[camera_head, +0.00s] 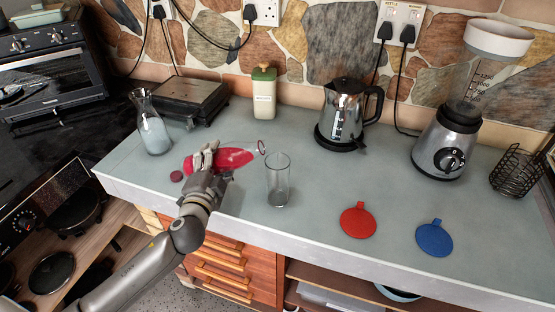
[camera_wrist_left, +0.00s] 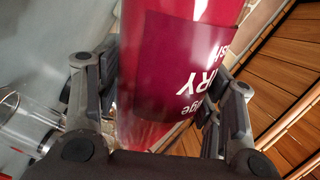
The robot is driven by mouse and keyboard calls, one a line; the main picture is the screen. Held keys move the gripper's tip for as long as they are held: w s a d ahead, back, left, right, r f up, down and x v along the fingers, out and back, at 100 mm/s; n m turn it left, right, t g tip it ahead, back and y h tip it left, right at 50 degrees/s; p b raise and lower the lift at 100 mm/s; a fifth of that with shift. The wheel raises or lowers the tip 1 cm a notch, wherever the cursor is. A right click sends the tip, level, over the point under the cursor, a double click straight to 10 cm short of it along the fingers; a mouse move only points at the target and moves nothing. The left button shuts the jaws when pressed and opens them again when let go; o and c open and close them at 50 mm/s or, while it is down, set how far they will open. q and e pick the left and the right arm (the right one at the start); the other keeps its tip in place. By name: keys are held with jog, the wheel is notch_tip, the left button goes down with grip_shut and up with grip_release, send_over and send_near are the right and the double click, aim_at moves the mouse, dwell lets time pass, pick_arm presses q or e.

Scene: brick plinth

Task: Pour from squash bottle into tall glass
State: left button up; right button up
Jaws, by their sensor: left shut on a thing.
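My left gripper (camera_head: 208,160) is shut on the squash bottle (camera_head: 237,157), which holds red liquid. The bottle lies nearly on its side above the counter, its clear neck pointing right and its open mouth close to the upper left of the tall glass (camera_head: 279,183). The glass stands upright on the counter and looks empty; no stream shows. In the left wrist view the bottle (camera_wrist_left: 180,65) with its dark red label fills the space between the fingers (camera_wrist_left: 160,95), and clear glassware shows at the left. My right gripper is not in view.
Red (camera_head: 358,222) and blue (camera_head: 434,239) coasters lie right of the glass, with clear counter between.

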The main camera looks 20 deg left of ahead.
pick_arm(q)
jog(key=shift+a+r+m+p, duration=0.2)
jog(key=shift+r+m+p, duration=0.15)
jog(key=shift+m+p, duration=0.2)
dwell(1.2)
jog(key=shift+d+r+m+p, duration=0.15)
jog(key=shift+r+m+p, duration=0.55)
jog(key=shift+p, duration=0.35)
jog(key=shift+d+r+m+p, duration=0.1)
jog(key=shift+r+m+p, duration=0.45)
jog(key=shift+r+p, duration=0.4)
dwell(2.2)
